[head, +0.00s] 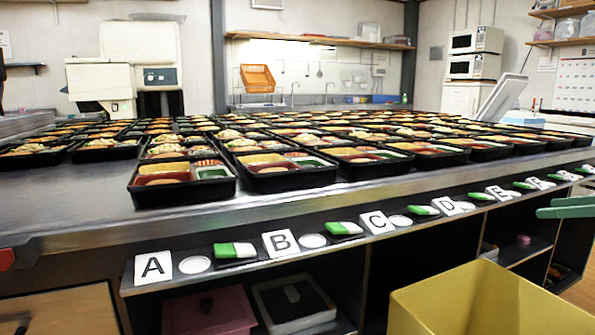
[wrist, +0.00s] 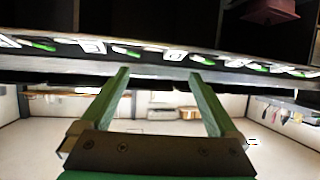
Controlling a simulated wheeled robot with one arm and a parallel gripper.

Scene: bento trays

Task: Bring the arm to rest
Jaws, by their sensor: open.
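My gripper (wrist: 160,76) shows in the wrist view with its two green fingers spread wide apart and nothing between them. That view is upside down. In the head view, a green part of my gripper (head: 570,207) enters at the right edge, in front of the steel table (head: 90,205) and its lettered front shelf. Its fingertips touch nothing that I can see. The rest of the arm is out of the head view.
Rows of filled bento trays (head: 184,196) cover the steel table. Letter cards (head: 154,267), white discs and green-and-white blocks line the shelf along its front. A yellow box (head: 480,300) stands at the lower right, below the green fingers. Dark shelf compartments lie under the table.

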